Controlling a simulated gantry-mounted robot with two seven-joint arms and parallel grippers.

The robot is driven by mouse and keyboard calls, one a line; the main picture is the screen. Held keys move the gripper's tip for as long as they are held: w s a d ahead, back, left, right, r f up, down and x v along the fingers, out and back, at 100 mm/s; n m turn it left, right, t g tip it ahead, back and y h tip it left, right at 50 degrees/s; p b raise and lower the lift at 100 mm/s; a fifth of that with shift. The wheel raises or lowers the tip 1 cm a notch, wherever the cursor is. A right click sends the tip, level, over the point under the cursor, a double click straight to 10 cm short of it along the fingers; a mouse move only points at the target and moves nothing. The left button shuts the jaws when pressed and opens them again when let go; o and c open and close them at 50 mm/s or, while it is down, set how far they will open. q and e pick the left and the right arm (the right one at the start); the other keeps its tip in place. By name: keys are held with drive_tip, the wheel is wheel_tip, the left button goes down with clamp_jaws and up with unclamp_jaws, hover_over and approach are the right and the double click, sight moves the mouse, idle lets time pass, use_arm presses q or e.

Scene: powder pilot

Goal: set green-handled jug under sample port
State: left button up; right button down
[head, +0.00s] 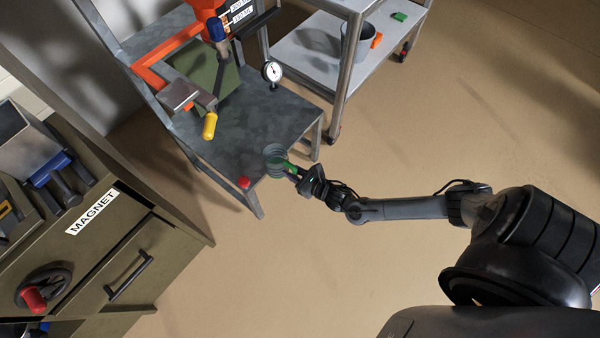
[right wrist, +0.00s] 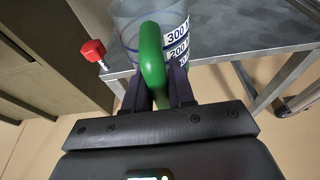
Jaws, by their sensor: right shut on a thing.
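The green-handled jug (head: 274,156) is a clear, graduated vessel at the front edge of the grey metal bench. My right gripper (head: 297,173) is shut on its green handle. In the right wrist view the green handle (right wrist: 152,62) stands between the two dark fingers (right wrist: 157,95), and the clear body shows markings such as 300 and 200. The jug looks upright; I cannot tell whether its base touches the bench. Which fitting is the sample port is not clear; a yellow-tipped handle (head: 210,126) hangs off the orange equipment above the bench. My left gripper is not in view.
A red knob (head: 243,182) sits at the bench edge, left of the jug, also in the right wrist view (right wrist: 92,51). A dial gauge (head: 271,72) stands above the bench (head: 250,118). A cabinet marked MAGNET (head: 92,212) is left; a shelf cart (head: 310,55) is behind.

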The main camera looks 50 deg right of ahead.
sight(273, 156)
drive_tip(key=shift+w+d+r+b+x, duration=0.1)
drive_tip(key=shift+d+r+b+x, duration=0.45)
drive_tip(key=shift+x, duration=1.35)
drive_tip(key=shift+w+a+r+b+x, duration=0.1)
drive_tip(key=shift+b+x, duration=0.9)
drive_tip(key=shift+x, duration=0.9)
drive_tip(key=shift+w+d+r+b+x, duration=0.1)
drive_tip(key=shift+d+r+b+x, duration=0.2)
drive_tip(key=shift+b+x, duration=1)
drive_tip(key=shift+w+f+p, duration=0.15)
drive_tip(key=shift+w+p, duration=0.4)
drive_tip(key=shift+f+b, duration=0.45)
drive_tip(key=shift+f, duration=0.15)
drive_tip(key=c, duration=0.9)
unclamp_jaws()
drive_tip(key=shift+o, duration=0.4)
drive_tip(key=o, duration=0.5)
